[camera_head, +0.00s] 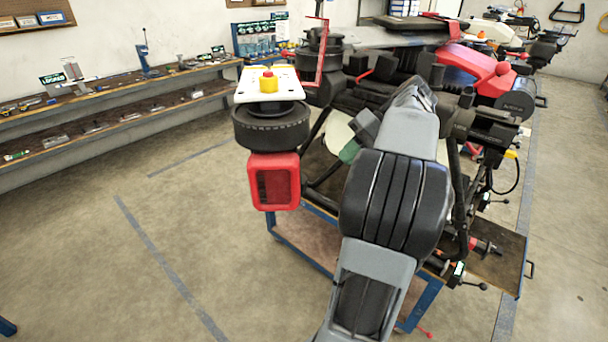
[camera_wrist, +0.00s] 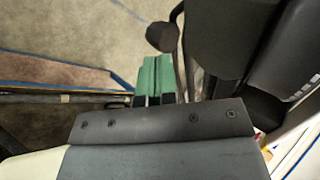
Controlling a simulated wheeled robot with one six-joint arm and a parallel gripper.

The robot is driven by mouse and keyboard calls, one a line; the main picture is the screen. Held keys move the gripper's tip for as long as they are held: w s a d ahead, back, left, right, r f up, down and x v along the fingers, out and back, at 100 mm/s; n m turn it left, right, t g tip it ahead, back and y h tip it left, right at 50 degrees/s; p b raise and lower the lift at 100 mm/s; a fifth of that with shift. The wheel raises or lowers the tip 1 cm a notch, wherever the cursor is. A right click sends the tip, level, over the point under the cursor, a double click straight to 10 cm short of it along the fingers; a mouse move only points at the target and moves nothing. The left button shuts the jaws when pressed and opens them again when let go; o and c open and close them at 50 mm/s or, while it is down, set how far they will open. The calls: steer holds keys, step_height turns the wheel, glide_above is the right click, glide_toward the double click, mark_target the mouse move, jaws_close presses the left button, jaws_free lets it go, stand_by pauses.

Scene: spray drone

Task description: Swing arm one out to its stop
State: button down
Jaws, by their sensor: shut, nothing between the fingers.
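The spray drone, with black frame tubes (camera_head: 322,125) and a red-and-black body part (camera_head: 480,70), rests on a blue-framed cart (camera_head: 300,240). A folded black arm with a motor-like end (camera_head: 490,130) is at its right. I cannot tell which arm is arm one. My gripper (camera_head: 349,151) is mostly hidden behind my grey arm, beside the drone's frame. In the wrist view its green fingers (camera_wrist: 157,75) are together with nothing between them. They are near a black rounded part (camera_wrist: 225,40) and a black knob (camera_wrist: 162,37); contact is unclear.
Shelves (camera_head: 110,100) with tools line the left wall. The floor (camera_head: 130,260) at left is clear. Another drone (camera_head: 500,30) stands behind.

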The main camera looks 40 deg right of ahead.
steer(key=w+a+f+p, duration=0.1)
steer(key=w+a+f, duration=0.3)
steer(key=a, duration=0.4)
steer(key=shift+a+f, duration=0.3)
steer(key=shift+f, duration=0.25)
steer(key=shift+w+a, duration=0.1)
steer(key=shift+w, duration=0.05)
